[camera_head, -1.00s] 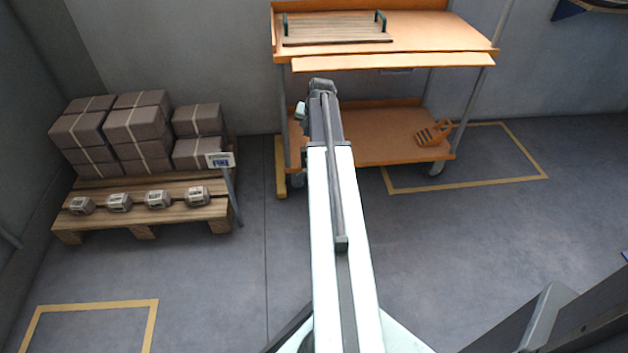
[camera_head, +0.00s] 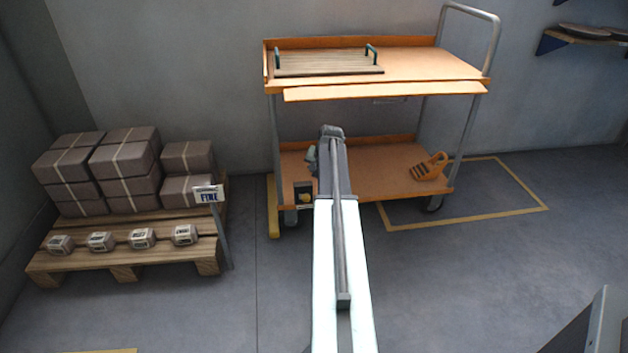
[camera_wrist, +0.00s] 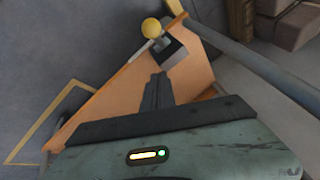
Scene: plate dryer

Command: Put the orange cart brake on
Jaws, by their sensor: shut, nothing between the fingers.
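The orange cart (camera_head: 430,64) stands against the wall with an upper and a lower shelf. A dark block with a yellow ball knob (camera_head: 305,197), which looks like the brake, sits at the lower shelf's left front corner. In the wrist view the yellow knob (camera_wrist: 152,28) sticks out from the dark block (camera_wrist: 172,52) beyond my fingertips. My gripper (camera_wrist: 158,82) is shut and empty, over the orange surface, apart from the knob. In the head view my arm covers part of the lower shelf, and my fingertips cannot be made out.
A wooden tray (camera_head: 330,63) with green handles lies on the upper shelf. An orange slotted object (camera_head: 428,168) lies on the lower shelf. A pallet (camera_head: 125,255) with boxes and a sign (camera_head: 208,195) stand left.

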